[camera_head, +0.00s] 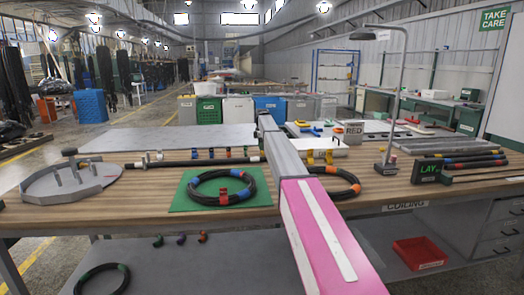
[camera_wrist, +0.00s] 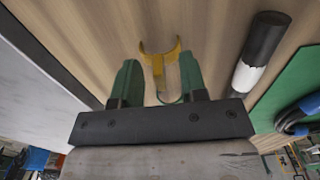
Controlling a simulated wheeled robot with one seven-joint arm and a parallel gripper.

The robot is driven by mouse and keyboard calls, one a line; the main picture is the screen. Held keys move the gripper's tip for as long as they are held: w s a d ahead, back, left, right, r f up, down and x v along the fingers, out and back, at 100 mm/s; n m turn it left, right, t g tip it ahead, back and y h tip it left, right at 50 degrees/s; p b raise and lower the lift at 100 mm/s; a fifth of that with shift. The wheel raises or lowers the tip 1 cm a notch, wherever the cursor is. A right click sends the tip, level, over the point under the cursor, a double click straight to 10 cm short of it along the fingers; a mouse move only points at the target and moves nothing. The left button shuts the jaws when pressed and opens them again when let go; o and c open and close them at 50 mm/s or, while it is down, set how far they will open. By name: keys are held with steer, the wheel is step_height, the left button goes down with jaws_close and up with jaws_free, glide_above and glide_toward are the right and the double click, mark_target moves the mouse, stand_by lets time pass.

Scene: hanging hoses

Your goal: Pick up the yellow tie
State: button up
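A yellow tie (camera_wrist: 157,57) with a U-shaped, open top shows in the wrist view. It is over the wooden bench top (camera_wrist: 100,25), between and slightly beyond my green fingertips. My gripper (camera_wrist: 158,62) is open, with one finger on either side of the tie's stem and visible gaps between. Whether the fingers touch the tie is unclear. In the head view my own arm hides the gripper and the bench around it. Two yellow clip-like pieces (camera_head: 319,157) stand right of the arm there; I cannot tell whether either is this tie.
A straight black hose with a white band (camera_wrist: 247,75) lies right of my fingers. Beyond it is a green mat (camera_wrist: 300,75) with a coiled hose (camera_head: 188,187). A grey panel (camera_head: 150,140) lies behind a row of coloured ties. A lamp post (camera_head: 392,110) stands right.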

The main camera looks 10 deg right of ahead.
jaws_close()
steer(key=shift+r, duration=0.2)
steer(key=shift+r, duration=0.3)
steer(key=s+a+r, duration=0.6)
steer(key=a+r, duration=0.4)
stand_by(0.7)
